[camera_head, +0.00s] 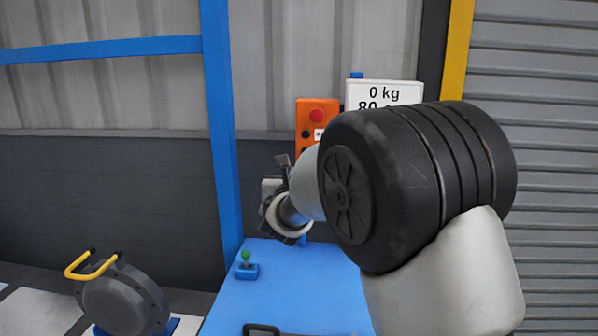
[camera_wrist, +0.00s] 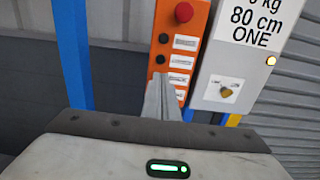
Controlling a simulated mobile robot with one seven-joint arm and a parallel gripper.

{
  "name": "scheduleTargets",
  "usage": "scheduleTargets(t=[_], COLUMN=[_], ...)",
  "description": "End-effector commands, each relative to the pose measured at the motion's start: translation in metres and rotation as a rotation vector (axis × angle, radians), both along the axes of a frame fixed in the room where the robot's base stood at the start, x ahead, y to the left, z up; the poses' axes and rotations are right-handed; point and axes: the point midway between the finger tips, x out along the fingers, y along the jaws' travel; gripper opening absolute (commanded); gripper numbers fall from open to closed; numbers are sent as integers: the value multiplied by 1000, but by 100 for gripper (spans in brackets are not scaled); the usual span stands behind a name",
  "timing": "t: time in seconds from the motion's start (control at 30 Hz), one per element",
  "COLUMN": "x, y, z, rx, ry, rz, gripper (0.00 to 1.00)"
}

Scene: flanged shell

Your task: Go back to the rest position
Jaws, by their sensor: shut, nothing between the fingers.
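My gripper (camera_head: 282,160) is in the middle of the head view, above the far part of the blue table and left of the orange control box. It points up and away. In the wrist view my gripper's fingers (camera_wrist: 170,82) are together with nothing between them, in front of the lower part of the orange box. My arm hides much of the right side.
The orange control box (camera_head: 311,118) has a red button and labels. Beside it, a white box (camera_wrist: 236,78) carries a sign and a yellow knob. A blue table (camera_head: 270,290) holds a small green-topped lever (camera_head: 246,264). A blue post (camera_head: 218,130) stands left.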

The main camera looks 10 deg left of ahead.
Motion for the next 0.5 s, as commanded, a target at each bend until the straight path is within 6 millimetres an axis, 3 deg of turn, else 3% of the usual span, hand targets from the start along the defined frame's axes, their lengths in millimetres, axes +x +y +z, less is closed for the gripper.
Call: scheduleTargets(t=[0.37,0.47,0.5], x=[0,-4,-7], y=[-4,-26,-43], z=[2,15,22], rx=[10,73,119], ry=[1,5,10], rz=[-8,-60,-99], gripper=[0,0,0])
